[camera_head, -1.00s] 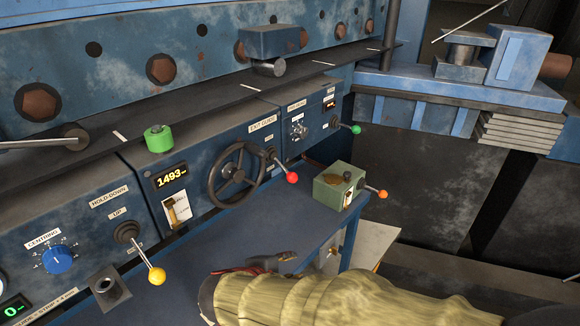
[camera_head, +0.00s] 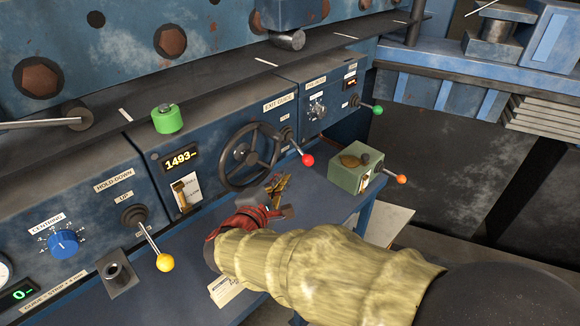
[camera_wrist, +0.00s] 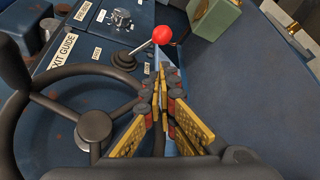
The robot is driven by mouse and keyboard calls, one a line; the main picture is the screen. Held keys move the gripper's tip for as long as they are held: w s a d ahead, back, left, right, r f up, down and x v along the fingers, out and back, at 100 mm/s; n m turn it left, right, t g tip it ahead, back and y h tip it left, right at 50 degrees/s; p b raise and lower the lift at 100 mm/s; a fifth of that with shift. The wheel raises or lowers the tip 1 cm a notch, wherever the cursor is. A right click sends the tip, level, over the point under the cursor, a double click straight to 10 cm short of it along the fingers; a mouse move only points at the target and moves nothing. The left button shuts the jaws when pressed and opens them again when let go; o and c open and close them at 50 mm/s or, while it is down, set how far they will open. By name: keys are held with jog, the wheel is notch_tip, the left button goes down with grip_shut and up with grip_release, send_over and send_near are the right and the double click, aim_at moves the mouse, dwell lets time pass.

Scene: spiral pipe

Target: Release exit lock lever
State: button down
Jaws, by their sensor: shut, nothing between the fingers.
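A lever with a red knob (camera_head: 307,159) sticks out of the blue panel at the right of the black handwheel, by the EXIT GUIDE label (camera_head: 280,103). The red knob (camera_wrist: 162,35) and the handwheel (camera_wrist: 95,125) also show in the wrist view. My gripper (camera_head: 284,180) is shut and empty, in front of the handwheel's lower right side and left of and below the red knob. In the wrist view its fingertips (camera_wrist: 163,72) point toward the lever, with a visible gap to the knob.
The handwheel (camera_head: 250,157) stands close to my fingers. A green box (camera_head: 354,172) with an orange-knobbed lever (camera_head: 401,179) sits on the shelf to the right.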

jog(key=x, duration=1)
jog(key=shift+b, duration=0.3)
jog(key=shift+s+r, duration=0.1)
jog(key=shift+s+d+r+p, duration=0.1)
jog(key=shift+d+r+p, duration=0.1)
jog(key=shift+p, duration=0.45)
jog(key=shift+s+r+n+g+p, duration=0.1)
jog(key=shift+r+n+g+p, duration=0.1)
jog(key=shift+n+g+p, duration=0.4)
jog(key=r+n+p, duration=0.1)
jog(key=p, duration=0.2)
jog(key=d+r+n+g+h+p, duration=0.1)
jog(key=p, duration=0.3)
jog(key=s+r+n+g+h+p, duration=0.1)
jog(key=r+p, duration=0.1)
jog(key=p, duration=0.2)
jog(key=shift+d+r+n, duration=0.1)
jog(key=shift+d+n, duration=0.05)
jog(key=shift+n, duration=0.15)
jog(key=shift+r, duration=0.15)
